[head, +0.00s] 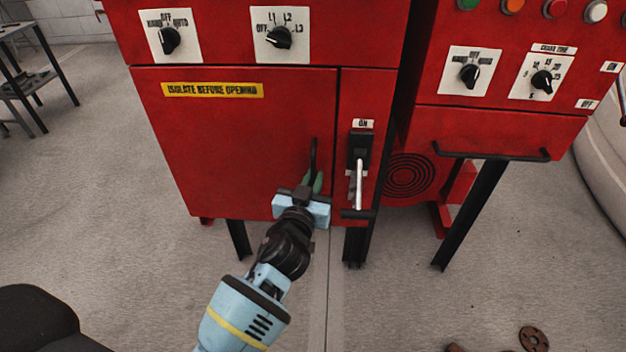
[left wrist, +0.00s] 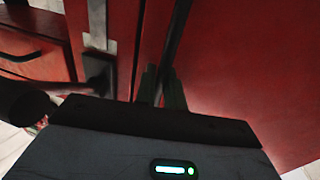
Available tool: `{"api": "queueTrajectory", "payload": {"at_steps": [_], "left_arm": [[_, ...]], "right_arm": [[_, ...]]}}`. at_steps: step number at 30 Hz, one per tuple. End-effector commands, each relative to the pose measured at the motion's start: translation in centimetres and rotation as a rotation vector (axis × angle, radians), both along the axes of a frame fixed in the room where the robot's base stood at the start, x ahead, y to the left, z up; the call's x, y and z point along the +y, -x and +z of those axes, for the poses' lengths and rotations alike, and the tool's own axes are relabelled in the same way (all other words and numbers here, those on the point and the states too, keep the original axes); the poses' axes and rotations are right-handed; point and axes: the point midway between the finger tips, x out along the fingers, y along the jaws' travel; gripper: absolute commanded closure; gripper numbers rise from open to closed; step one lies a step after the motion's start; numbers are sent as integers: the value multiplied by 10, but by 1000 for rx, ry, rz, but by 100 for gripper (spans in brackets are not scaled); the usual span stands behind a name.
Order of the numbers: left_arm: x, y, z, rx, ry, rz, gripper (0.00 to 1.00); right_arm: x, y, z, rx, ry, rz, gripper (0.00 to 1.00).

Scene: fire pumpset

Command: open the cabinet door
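The red cabinet door (head: 235,135) carries a yellow "ISOLATE BEFORE OPENING" label (head: 212,90) and sits flush with the frame. Its thin black upright handle (head: 314,155) is near the door's right edge. My left gripper (head: 313,184) is at the lower part of this handle. In the left wrist view, the handle (left wrist: 177,38) runs down between the two green fingers of my left gripper (left wrist: 160,88), which are close together on either side of it. The finger contact is partly hidden. My right gripper is in neither view.
Right of the door is a switch lever (head: 359,182) pointing down, under an "ON" plate (head: 363,124). Rotary knobs (head: 279,38) are above the door. A second red panel with a black bar (head: 492,154) stands at right.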

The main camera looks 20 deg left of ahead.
Motion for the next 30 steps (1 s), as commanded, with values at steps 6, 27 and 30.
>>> {"api": "queueTrajectory", "payload": {"at_steps": [6, 27, 30], "left_arm": [[0, 0, 0, 0, 0, 0, 100], [-3, 66, 5, 0, -4, -179, 100], [-2, 92, 6, 1, -5, -252, 100]], "right_arm": [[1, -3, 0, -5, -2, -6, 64], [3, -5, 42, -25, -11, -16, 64], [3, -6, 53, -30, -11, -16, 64]]}}
